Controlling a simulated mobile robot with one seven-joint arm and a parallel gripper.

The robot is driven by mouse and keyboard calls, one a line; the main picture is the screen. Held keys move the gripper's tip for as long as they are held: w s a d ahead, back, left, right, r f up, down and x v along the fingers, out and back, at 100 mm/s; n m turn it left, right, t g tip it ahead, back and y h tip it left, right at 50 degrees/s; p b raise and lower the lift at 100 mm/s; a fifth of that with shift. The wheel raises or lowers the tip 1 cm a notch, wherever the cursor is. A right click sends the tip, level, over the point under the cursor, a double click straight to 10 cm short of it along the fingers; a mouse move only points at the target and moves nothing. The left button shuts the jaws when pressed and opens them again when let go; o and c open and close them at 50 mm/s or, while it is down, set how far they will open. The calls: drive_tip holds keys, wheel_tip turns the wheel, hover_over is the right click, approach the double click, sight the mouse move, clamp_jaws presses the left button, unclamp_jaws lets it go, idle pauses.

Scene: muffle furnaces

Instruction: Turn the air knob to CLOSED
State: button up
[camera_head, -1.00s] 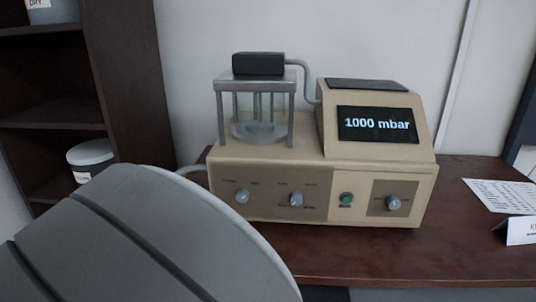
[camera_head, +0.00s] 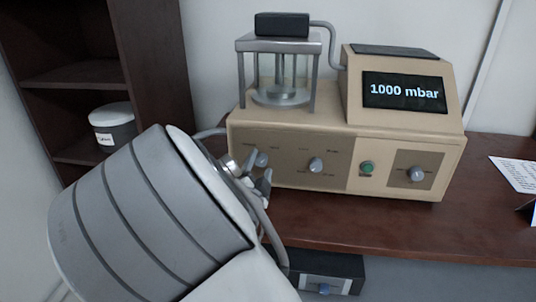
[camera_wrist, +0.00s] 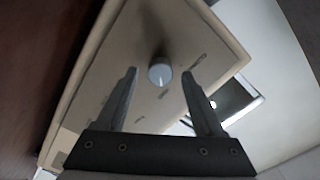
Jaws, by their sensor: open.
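The beige device (camera_head: 345,150) has several grey knobs on its front panel, and their labels are too small to read, so I cannot tell which is the air knob. In the head view my gripper (camera_head: 250,172) is just in front of the panel's left knob (camera_head: 262,158). In the wrist view my gripper (camera_wrist: 160,76) is open, with one finger on each side of a round grey knob (camera_wrist: 160,73) bearing a white pointer line. The fingers look apart from that knob. Further right are a middle knob (camera_head: 316,164) and a right knob (camera_head: 416,174).
A green button (camera_head: 367,168) sits between the middle and right knobs. The display (camera_head: 404,91) reads 1000 mbar. A glass chamber (camera_head: 281,75) stands on top at left. A dark box (camera_head: 325,272) lies below the tabletop (camera_head: 400,232). A shelf (camera_head: 75,75) with a jar (camera_head: 113,126) stands left.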

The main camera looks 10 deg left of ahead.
drive_tip(key=shift+w, duration=0.6)
clamp_jaws()
